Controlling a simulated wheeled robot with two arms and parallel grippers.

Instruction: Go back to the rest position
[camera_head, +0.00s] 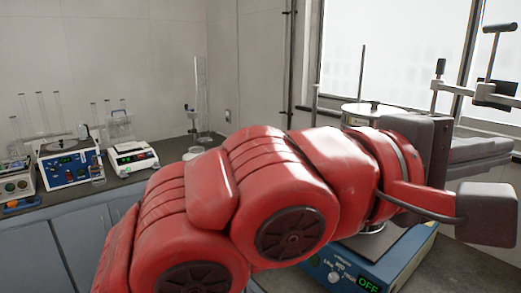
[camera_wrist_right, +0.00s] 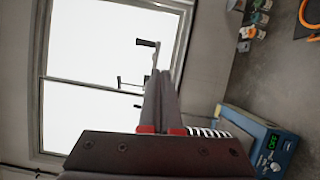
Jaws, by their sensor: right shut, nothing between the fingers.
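My right arm crosses the head view from the lower left to the right. My right gripper (camera_head: 505,148) is at the right edge, with grey fingers pressed together and nothing between them. The wrist view also shows the shut fingers (camera_wrist_right: 165,85). The sieve shaker has a blue base (camera_head: 405,267) with a green OFF display, and a pale round lid (camera_head: 372,109) with a dark knob. My arm hides most of its middle. The gripper is beside its upper part, in front of the window. My left gripper is not in view.
Clamp rods with black handles (camera_head: 497,28) stand near the gripper. On the left, a dark counter (camera_head: 172,150) holds a blue instrument (camera_head: 66,165), a white balance (camera_head: 131,156) and glassware. A large window (camera_head: 385,60) is behind. Bottles (camera_wrist_right: 250,32) show in the wrist view.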

